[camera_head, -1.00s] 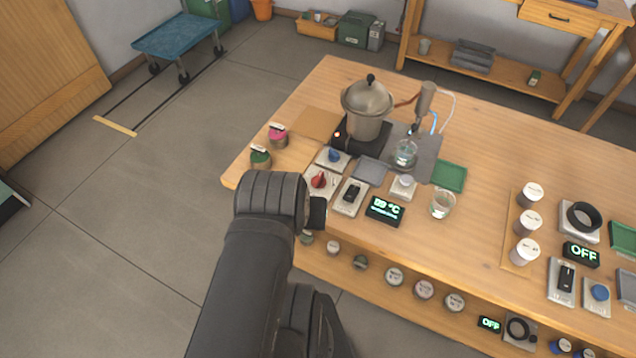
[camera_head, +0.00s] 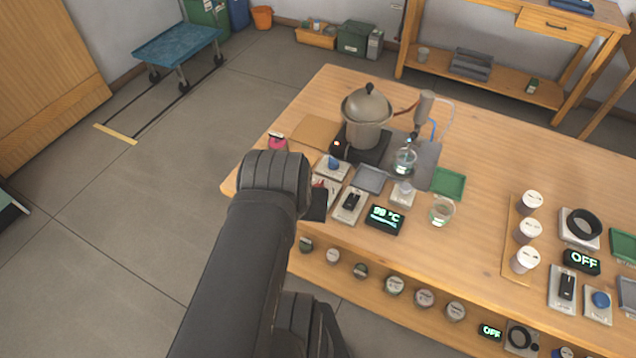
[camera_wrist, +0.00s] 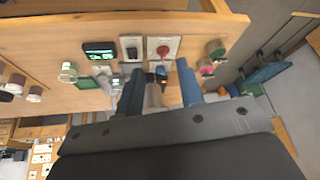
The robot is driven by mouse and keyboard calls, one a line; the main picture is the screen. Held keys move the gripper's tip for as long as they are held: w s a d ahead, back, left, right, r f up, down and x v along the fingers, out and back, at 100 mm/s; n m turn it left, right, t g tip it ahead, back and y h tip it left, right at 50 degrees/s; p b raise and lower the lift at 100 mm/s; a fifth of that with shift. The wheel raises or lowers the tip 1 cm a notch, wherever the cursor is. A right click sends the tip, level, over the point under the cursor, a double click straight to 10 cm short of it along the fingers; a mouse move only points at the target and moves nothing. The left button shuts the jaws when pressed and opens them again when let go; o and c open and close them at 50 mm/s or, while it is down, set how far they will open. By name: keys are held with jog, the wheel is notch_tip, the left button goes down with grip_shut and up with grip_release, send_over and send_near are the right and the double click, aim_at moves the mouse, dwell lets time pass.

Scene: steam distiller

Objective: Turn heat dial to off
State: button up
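A red dial (camera_head: 322,190) on a pale plate sits near the table's left front edge, mostly hidden behind my gripper (camera_head: 315,205) in the head view. In the wrist view the red dial (camera_wrist: 163,50) shows clearly, just beyond my open fingers (camera_wrist: 160,70), with no visible contact. A blue knob (camera_head: 333,163) on another pale plate lies behind it. Neither plate's label is legible, so I cannot confirm which is the heat dial. A metal pot (camera_head: 367,120) stands on a dark heater (camera_head: 350,148) with a small orange light. The display (camera_head: 384,219) seems to read 99 °C.
A black switch (camera_head: 351,203) is right of the red dial. A pink-lidded jar (camera_head: 277,141) is to its left. Glass beakers (camera_head: 404,162) and (camera_head: 441,212) and a green tray (camera_head: 448,183) stand farther right. Open floor lies left of the table.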

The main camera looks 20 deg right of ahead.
jog(key=w+d+f+m+g+y, duration=0.1)
jog(key=w+d+m+g, duration=0.1)
jog(key=w+d, duration=0.5)
jog(key=w+d+f+m+g+y, duration=0.1)
jog(key=w+d+m+g, duration=0.15)
jog(key=w, duration=0.85)
jog(key=shift+n, duration=0.45)
jog(key=f, duration=1.6)
jog(key=shift+d+f, duration=0.15)
jog(key=shift+d, duration=0.2)
grip_shut()
